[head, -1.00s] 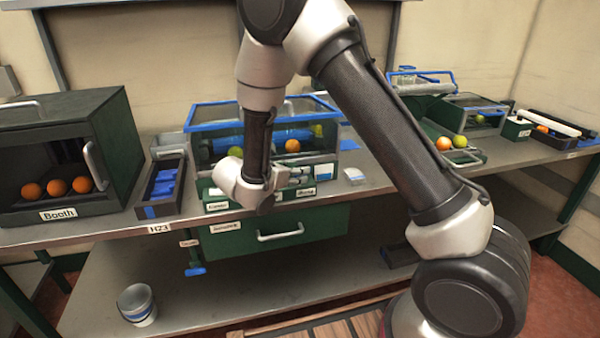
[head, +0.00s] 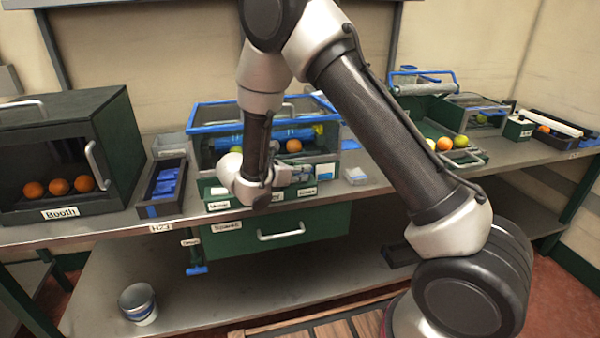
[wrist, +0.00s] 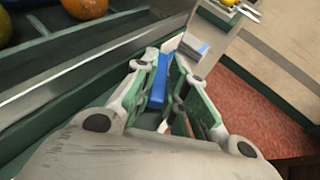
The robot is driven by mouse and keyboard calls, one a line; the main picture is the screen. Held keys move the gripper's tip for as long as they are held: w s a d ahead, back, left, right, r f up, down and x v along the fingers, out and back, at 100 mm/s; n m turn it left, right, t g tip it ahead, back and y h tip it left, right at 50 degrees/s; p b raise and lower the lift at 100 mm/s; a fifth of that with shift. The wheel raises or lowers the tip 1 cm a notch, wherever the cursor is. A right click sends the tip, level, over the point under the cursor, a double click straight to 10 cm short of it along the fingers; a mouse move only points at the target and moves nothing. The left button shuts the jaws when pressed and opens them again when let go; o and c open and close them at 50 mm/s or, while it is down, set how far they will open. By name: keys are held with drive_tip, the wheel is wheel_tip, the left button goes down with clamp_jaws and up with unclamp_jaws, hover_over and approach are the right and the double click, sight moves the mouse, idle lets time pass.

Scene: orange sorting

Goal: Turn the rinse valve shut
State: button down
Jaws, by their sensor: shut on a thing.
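In the wrist view, my gripper (wrist: 167,62) has its two fingers closed around a narrow blue handle (wrist: 159,82), which looks like the rinse valve's lever. In the head view, my wrist (head: 243,182) is at the front panel of the wash box (head: 218,128), a blue-rimmed clear tank. My wrist hides the fingers and the valve there, so the valve's angle cannot be told. Oranges and a green fruit sit inside the box.
A dark booth (head: 118,130) with oranges stands at left, beside a tray of blue pieces (head: 148,190). A green drawer (head: 330,222) hangs below the bench. A blue-handled lever (head: 196,270) hangs at its left. A bucket (head: 138,303) stands on the lower shelf.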

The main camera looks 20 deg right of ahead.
drive_tip(key=m+g, duration=0.1)
drive_tip(key=m+g+h, duration=0.1)
drive_tip(key=m+g, duration=0.1)
drive_tip(key=g, duration=0.1)
drive_tip(key=shift+w+a+m+h, duration=0.1)
drive_tip(key=shift+w+m+h, duration=0.2)
drive_tip(key=c, duration=1.4)
unclamp_jaws()
drive_tip(key=shift+c, duration=0.2)
drive_tip(key=v, duration=1.2)
drive_tip(key=shift+r, duration=0.1)
